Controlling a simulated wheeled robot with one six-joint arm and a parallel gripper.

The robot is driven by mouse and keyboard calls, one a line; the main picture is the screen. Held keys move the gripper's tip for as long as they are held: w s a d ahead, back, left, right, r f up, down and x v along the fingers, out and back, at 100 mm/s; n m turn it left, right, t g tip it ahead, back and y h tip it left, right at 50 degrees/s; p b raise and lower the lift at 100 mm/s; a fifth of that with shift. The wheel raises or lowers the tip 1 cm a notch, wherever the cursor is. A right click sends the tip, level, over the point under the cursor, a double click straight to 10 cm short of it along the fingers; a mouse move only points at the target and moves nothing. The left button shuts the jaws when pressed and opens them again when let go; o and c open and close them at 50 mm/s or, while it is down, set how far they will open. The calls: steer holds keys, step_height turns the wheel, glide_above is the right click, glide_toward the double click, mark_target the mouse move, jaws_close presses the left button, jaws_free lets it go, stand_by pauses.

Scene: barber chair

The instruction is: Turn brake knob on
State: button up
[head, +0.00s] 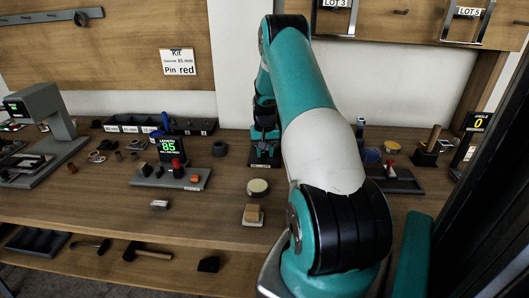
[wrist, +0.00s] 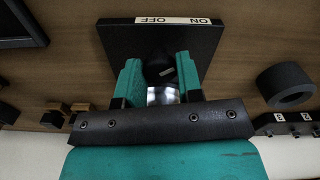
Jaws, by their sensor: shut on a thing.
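The brake knob (wrist: 160,68) is dark and stands on a dark square plate (wrist: 115,40) in the wrist view. A white ON/OFF label (wrist: 172,21) runs along the plate's edge, upside down in that view. My gripper (wrist: 159,75) has its teal fingers on either side of the knob and is shut on it. The fingers hide part of the knob, and which word it points to cannot be told. In the head view my gripper (head: 264,142) is low over the plate (head: 262,162) on the wooden bench.
A round tin (head: 258,187) and a small wooden block (head: 252,214) lie in front of the plate. A tray with a red-topped piece (head: 178,172) and a green 85 display (head: 168,147) stand left. A dark ring (wrist: 284,84) lies beside the plate in the wrist view.

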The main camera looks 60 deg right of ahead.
mark_target(265, 152)
steer(key=m, duration=0.6)
steer(key=shift+r, duration=0.1)
steer(key=shift+m, duration=0.4)
stand_by(0.3)
steer(key=o, duration=0.9)
step_height(265, 152, up, 17)
steer(key=shift+r+b, duration=0.2)
steer(key=shift+b, duration=0.7)
